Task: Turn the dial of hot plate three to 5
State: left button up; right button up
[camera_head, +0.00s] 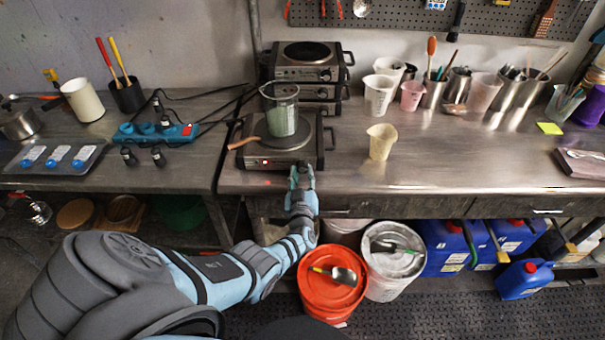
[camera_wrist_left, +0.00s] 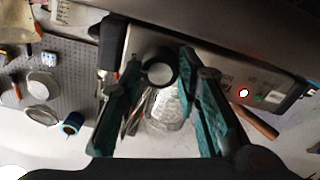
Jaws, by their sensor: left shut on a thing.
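A hot plate (camera_head: 275,158) stands at the bench's front edge, with a beaker of green liquid (camera_head: 282,112) on its round top. Its front panel (camera_wrist_left: 215,80) shows in the left wrist view, with a lit red lamp (camera_wrist_left: 243,92). My left gripper (camera_head: 301,172) is at the right part of that front. In the left wrist view its two fingers are on either side of the round dark dial (camera_wrist_left: 159,72), shut on it. The dial's setting and the plate's number are not readable. My right gripper is not in view.
More hot plates (camera_head: 302,73) are stacked behind. A wooden-handled tool (camera_head: 245,142) lies at the hot plate's left side. A beige cup (camera_head: 381,141) stands to the right. A blue power strip (camera_head: 155,132) is on the left. Below are an orange bucket (camera_head: 325,292) and a white bucket (camera_head: 392,285).

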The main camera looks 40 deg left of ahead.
pick_arm(q)
jog(key=shift+m, duration=0.5)
jog(key=o, duration=1.2)
jog(key=shift+c, duration=0.2)
jog(key=v, duration=1.2)
